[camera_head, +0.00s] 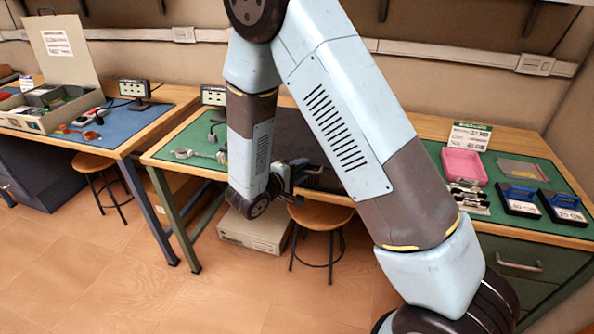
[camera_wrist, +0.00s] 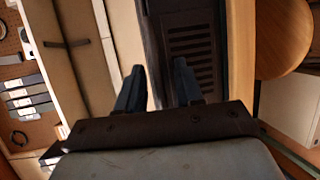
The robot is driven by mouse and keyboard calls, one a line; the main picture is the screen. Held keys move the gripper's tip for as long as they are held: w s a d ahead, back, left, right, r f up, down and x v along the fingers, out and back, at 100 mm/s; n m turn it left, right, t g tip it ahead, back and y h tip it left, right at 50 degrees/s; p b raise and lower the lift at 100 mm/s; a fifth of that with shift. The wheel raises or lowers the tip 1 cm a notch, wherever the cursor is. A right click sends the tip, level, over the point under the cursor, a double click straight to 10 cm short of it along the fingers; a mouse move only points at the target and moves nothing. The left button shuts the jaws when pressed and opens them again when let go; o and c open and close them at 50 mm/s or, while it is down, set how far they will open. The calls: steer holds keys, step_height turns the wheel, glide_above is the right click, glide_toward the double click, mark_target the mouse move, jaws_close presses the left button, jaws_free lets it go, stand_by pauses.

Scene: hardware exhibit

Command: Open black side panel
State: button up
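The black side panel (camera_wrist: 190,28), with a vented grille, is in the upper middle of the wrist view. In the head view a dark panel (camera_head: 310,152) stands on the middle bench, partly hidden behind my arm. My gripper (camera_wrist: 158,70) is open, with its two fingers apart and nothing seen held between them. The panel's left edge appears between the fingertips in the wrist view. I cannot tell whether a finger touches it. In the head view my gripper (camera_head: 290,176) is at the front of the panel, small and partly hidden by the wrist.
A round stool (camera_head: 320,215) and a pale box (camera_head: 256,230) are below the bench front. A pink tray (camera_head: 463,166) and black-framed cases (camera_head: 518,199) lie on the green mat at right. Tools (camera_head: 195,153) lie left of the arm. The floor at front left is clear.

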steer(key=shift+w+r, duration=0.1)
jaws_close()
stand_by(0.3)
steer(key=shift+r, duration=0.1)
jaws_free()
steer(key=shift+d, duration=0.1)
stand_by(0.3)
